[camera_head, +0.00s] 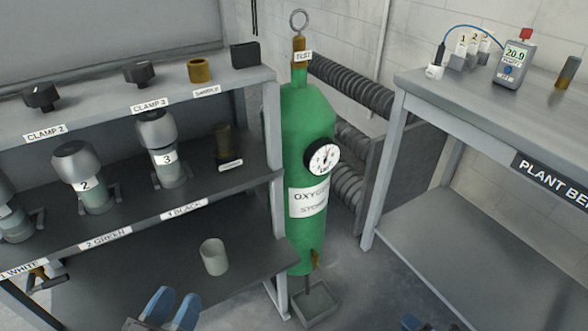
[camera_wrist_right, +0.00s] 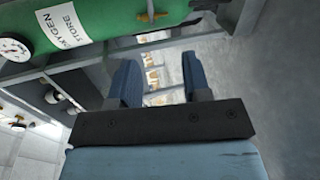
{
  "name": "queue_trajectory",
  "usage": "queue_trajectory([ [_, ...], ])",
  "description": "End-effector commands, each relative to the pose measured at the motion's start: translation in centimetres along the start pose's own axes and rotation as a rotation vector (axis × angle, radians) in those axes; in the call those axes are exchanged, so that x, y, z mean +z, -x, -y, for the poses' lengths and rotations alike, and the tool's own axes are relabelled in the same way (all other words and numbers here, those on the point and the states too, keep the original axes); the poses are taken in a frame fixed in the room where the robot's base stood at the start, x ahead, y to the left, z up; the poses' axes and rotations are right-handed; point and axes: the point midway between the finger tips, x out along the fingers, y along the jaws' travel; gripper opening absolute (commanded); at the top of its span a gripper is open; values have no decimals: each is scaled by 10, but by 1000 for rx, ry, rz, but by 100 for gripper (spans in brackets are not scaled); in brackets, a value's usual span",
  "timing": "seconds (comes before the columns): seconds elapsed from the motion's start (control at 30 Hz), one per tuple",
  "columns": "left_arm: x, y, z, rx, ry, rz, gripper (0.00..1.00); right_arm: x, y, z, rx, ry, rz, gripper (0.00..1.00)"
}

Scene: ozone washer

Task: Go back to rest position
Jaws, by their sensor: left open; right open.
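My left gripper (camera_head: 172,308) shows two blue fingers at the bottom of the head view, apart and with nothing between them. It appears in front of the lowest shelf, below and left of a pale cup (camera_head: 214,257). My right gripper (camera_head: 415,323) is only partly in the head view, at the bottom edge right of centre. In the right wrist view my right gripper (camera_wrist_right: 162,82) shows two blue fingers spread apart and empty, with the green oxygen cylinder (camera_wrist_right: 110,18) across the top of that view.
The green cylinder (camera_head: 307,125) with a gauge (camera_head: 322,157) stands between the shelf unit (camera_head: 230,94) and the plant bench (camera_head: 455,105). Capped canisters (camera_head: 160,140) stand on the middle shelf. A small tray (camera_head: 316,306) lies on the floor below the cylinder. A meter (camera_head: 513,62) stands on the bench.

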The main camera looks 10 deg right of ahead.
Motion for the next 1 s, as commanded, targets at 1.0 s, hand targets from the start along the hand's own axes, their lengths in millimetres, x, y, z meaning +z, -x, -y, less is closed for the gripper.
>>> queue_trajectory([
  [1.0, 0, 0, 0, 0, 0, 0, 43, -63, -2, -221, 35, -679, -140, 44],
])
